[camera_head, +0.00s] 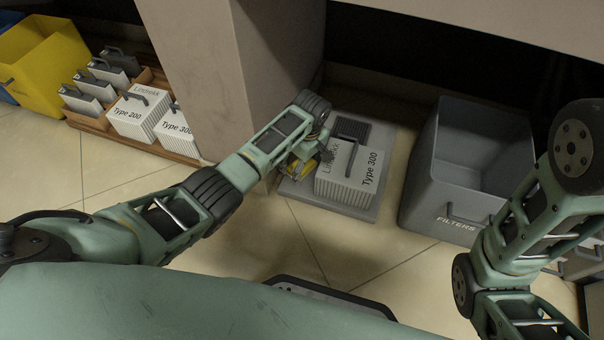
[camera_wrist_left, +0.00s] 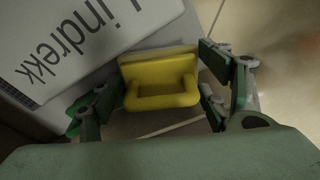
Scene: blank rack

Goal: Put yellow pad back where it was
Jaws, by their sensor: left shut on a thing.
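The yellow pad (camera_head: 302,169) is beside the left side of a white ribbed Lindrekk Type 300 box (camera_head: 345,180). In the head view the gripper partly hides the pad. My right arm shows at the right; its gripper is not in view.
The Type 300 box stands on a low grey platform (camera_head: 370,212). A grey FILTERS bin (camera_head: 433,190) is to its right. A beige pillar (camera_head: 225,60) rises behind my left arm. A wooden tray (camera_head: 100,125) with several white boxes and a yellow bin (camera_head: 45,60) are at left.

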